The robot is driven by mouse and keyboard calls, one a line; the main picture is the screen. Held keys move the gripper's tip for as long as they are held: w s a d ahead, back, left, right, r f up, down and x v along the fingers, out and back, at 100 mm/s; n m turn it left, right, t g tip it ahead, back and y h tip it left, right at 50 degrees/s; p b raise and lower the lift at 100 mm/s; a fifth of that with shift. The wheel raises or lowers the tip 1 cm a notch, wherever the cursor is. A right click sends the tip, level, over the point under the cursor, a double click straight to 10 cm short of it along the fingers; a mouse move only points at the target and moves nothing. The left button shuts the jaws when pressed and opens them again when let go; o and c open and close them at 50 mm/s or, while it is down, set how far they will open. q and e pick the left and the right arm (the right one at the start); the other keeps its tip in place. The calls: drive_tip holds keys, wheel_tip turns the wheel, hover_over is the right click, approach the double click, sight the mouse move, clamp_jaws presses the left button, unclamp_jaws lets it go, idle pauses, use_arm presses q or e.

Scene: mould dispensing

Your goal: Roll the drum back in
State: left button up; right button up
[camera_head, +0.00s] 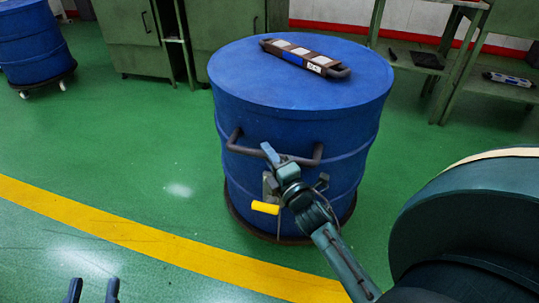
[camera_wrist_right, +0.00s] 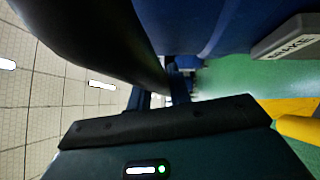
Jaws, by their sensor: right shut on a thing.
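The blue drum (camera_head: 290,110) stands upright in the middle of the head view on a dark round wheeled base (camera_head: 262,234). A brown bar handle (camera_head: 234,143) juts from its near side. My right gripper (camera_head: 276,157) is shut on this handle near its middle. In the right wrist view the handle (camera_wrist_right: 100,35) is a large dark bar close to the camera, with the drum's blue wall (camera_wrist_right: 190,22) beside it. My left gripper (camera_head: 91,291) shows only its two fingertips at the bottom left edge, apart and empty, away from the drum.
A grey plate marked BRAKE (camera_wrist_right: 285,40) and a yellow lever (camera_head: 265,208) sit below the handle. A brown labelled bar (camera_head: 304,57) lies on the lid. Another blue drum (camera_head: 32,45) stands far left. Green cabinets and benches (camera_head: 425,62) line the back. A yellow floor line (camera_head: 130,235) crosses the clear green floor.

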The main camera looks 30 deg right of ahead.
clamp_jaws()
drive_tip(key=shift+w+d, duration=0.1)
